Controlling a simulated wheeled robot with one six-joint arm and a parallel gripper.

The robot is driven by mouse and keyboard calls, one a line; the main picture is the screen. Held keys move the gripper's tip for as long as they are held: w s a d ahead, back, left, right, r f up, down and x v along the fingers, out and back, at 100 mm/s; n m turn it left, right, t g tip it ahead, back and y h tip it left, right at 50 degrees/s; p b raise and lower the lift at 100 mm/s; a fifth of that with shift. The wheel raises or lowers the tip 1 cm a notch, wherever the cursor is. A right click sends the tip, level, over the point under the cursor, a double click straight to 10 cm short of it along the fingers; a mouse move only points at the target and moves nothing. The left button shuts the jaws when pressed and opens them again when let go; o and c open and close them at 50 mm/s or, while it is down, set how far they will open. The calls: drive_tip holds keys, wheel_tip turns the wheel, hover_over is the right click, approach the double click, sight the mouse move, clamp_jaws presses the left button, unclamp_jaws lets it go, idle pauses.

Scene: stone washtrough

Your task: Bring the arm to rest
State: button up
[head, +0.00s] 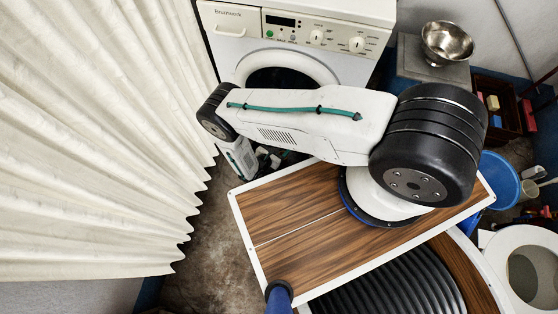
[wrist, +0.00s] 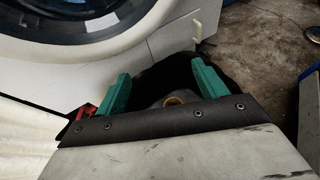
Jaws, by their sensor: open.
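My gripper shows in the wrist view (wrist: 160,90) with its two green fingers spread wide apart. Nothing is held between the fingers; a dark shape and a small orange-brown ring show behind them. In the head view my arm reaches left from its mount on the wooden top and bends down in front of the washing machine (head: 300,40). The gripper's fingertips are hidden there behind the arm. In the wrist view the machine's round door (wrist: 75,25) is close, at the upper left.
A pleated cream curtain (head: 95,140) hangs at the left. A metal bowl (head: 447,42) stands on a grey block at the back right. A blue tub (head: 500,178) and a white toilet-like bowl (head: 530,265) are at the right. Bare floor (head: 205,240) shows beside the curtain.

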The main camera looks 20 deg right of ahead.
drive_tip(key=shift+v, duration=1.15)
drive_tip(key=s+d+r+m+g+h, duration=0.1)
drive_tip(key=s+d+r+g+h, duration=0.1)
drive_tip(key=s+d, duration=0.15)
drive_tip(key=w+a+r+m+g+y, duration=0.2)
drive_tip(key=r+m+g, duration=0.4)
drive_tip(key=r, duration=1.7)
drive_tip(key=w+a+r+m+g+y, duration=0.15)
drive_tip(key=r+m+g, duration=0.5)
drive_tip(key=r, duration=1.75)
drive_tip(key=s+d+r+m+t+y, duration=0.2)
drive_tip(key=s+r, duration=0.4)
drive_tip(key=r, duration=0.4)
drive_tip(key=s+d+r+m+t+y, duration=0.3)
drive_tip(key=s+r+m+y, duration=0.1)
drive_tip(key=r, duration=0.6)
drive_tip(key=s+d+r+m+t+y, duration=0.2)
drive_tip(key=s+r+m+t+y, duration=0.1)
drive_tip(key=s+r, duration=0.6)
drive_tip(key=shift+d+r+m+t+y, duration=0.4)
drive_tip(key=shift+r+m, duration=0.3)
drive_tip(key=shift+m, duration=0.35)
